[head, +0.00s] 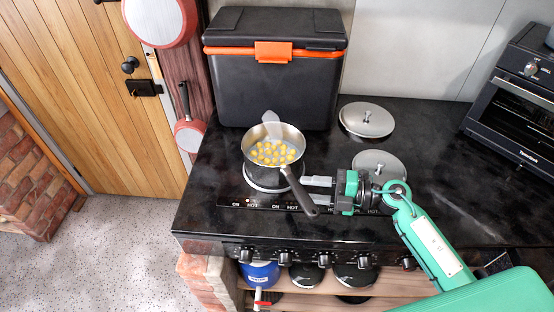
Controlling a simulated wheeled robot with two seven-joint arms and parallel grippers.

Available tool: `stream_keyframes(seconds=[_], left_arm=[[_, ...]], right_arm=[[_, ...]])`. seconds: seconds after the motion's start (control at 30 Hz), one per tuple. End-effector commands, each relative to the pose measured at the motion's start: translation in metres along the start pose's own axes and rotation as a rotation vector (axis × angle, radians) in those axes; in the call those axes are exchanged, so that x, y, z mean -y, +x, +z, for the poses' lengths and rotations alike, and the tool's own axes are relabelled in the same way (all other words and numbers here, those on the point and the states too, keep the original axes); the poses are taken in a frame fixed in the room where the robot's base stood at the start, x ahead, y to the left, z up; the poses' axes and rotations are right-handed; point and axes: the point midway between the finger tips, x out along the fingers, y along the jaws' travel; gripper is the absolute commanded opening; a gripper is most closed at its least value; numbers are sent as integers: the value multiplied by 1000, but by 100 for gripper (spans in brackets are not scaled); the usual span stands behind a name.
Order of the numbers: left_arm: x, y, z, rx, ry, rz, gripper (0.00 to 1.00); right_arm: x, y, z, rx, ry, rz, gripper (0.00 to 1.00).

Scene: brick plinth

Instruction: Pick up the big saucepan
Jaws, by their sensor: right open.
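A steel saucepan (289,134) with a long dark handle (298,189) stands on the left hob of the black stove top. It holds several yellow round pieces, and a pale spatula-like utensil (271,121) leans in it. The handle points toward the front right. My right gripper (310,190) comes in from the right, open, with its fingertips at the handle. I cannot tell whether the handle lies between the fingers or just beside them. My left gripper is not in view.
A black cool box (270,88) with an orange latch stands behind the saucepan. Two round steel lids (366,118) lie to the right; my arm partly covers the nearer one. A black oven (515,95) is at far right. Knobs line the front edge.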

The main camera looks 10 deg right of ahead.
Motion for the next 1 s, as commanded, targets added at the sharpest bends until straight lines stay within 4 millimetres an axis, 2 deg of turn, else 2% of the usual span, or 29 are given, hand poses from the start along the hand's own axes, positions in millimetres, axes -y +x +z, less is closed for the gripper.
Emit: stream_keyframes(seconds=[0.1,0.3,0.63,0.67,0.87,1.0], left_arm=[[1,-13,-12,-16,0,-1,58],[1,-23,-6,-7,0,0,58],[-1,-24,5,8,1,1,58],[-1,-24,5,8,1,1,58],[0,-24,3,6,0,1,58],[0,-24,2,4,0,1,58]], right_arm=[[-6,15,-2,-2,2,4,43],[-4,39,-2,0,3,3,43],[-2,47,-2,1,1,1,43],[-2,47,-2,1,1,1,41],[-1,47,-2,1,1,0,2],[-1,47,-2,1,1,0,0]])
